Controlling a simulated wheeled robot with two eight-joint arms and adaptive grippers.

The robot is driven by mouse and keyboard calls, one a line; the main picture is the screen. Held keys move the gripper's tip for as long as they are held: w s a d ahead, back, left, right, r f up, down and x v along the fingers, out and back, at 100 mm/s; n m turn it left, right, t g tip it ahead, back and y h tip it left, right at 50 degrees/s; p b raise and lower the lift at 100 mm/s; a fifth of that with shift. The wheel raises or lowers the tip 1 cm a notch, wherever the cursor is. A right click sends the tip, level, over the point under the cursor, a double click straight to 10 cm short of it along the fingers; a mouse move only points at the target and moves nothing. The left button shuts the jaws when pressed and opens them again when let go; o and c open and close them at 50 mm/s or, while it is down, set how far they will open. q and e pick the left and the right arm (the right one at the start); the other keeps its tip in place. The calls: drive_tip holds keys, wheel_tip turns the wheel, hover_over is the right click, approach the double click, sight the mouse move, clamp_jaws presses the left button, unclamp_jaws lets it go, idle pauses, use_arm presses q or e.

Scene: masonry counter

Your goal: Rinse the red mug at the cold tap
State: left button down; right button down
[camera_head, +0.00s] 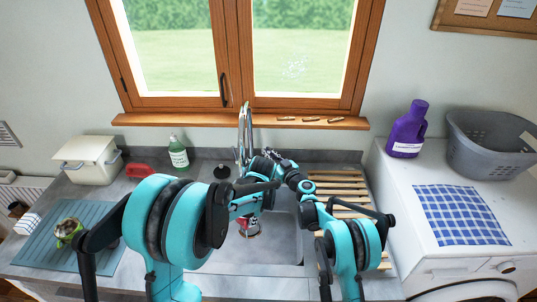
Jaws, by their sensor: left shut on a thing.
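The red mug (250,230) is low in the sink basin (280,250), below and in front of the tap; only a small red and white part of it shows. My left gripper (247,217) is shut on the mug and hides much of it. The metal tap (244,125) rises behind the sink, in front of the window. My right gripper (268,156) is up at the tap's base, partly hidden by its own arm; I cannot tell whether its fingers are open or touch a tap handle. No water stream can be made out.
A slatted wooden rack (338,188) lies right of the basin. A green bottle (178,153), a red object (138,169) and a cream bin (90,160) stand at the back left. A blue-grey mat (100,222) lies at left. A purple bottle (408,130) and grey basket (485,150) stand on the washer.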

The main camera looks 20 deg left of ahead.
drive_tip(key=shift+w+a+r+m+g+h, duration=0.15)
drive_tip(key=shift+w+a+m+g+h, duration=0.05)
drive_tip(key=shift+w+m+g+h, duration=0.7)
drive_tip(key=shift+w, duration=0.15)
drive_tip(key=c, duration=1.6)
unclamp_jaws()
drive_tip(key=v, duration=1.2)
drive_tip(key=shift+r, duration=0.1)
use_arm(q)
drive_tip(key=s, duration=0.8)
